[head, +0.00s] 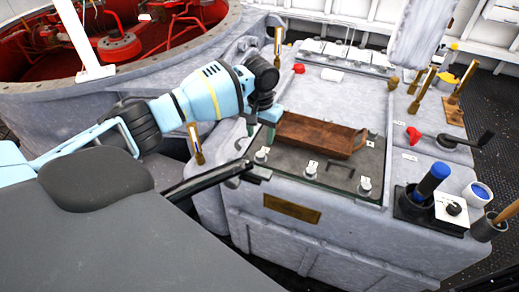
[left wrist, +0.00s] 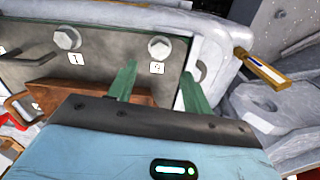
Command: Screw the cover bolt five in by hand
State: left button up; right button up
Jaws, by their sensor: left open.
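The cover (head: 335,172) is a dark plate on top of the grey housing, with bolts along its front edge: a left bolt (head: 264,151), a middle bolt (head: 311,168) and a right bolt (head: 365,183). Small white number tags lie beside them; I cannot tell which bolt is five. My left gripper (head: 271,122) is over the cover's left side. In the left wrist view its green fingers (left wrist: 158,72) are apart and empty. A hex bolt (left wrist: 159,47) shows just beyond the gap between the tips, and another bolt (left wrist: 67,38) is farther left. My right gripper is not in view.
A brown wooden tray (head: 318,136) lies on the cover close to my left gripper. Brass-coloured handles (head: 195,143) stand around the housing. A blue-handled tool (head: 433,180) and a white cup (head: 478,192) stand at the right. A round opening with red machinery (head: 120,45) is at the back left.

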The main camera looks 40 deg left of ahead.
aim_at(261, 154)
pick_arm(q)
jog(key=shift+f, duration=0.25)
notch_tip(261, 154, down, 6)
jog(key=shift+f+b, duration=0.2)
jog(key=shift+b, duration=0.3)
jog(key=shift+f, duration=0.5)
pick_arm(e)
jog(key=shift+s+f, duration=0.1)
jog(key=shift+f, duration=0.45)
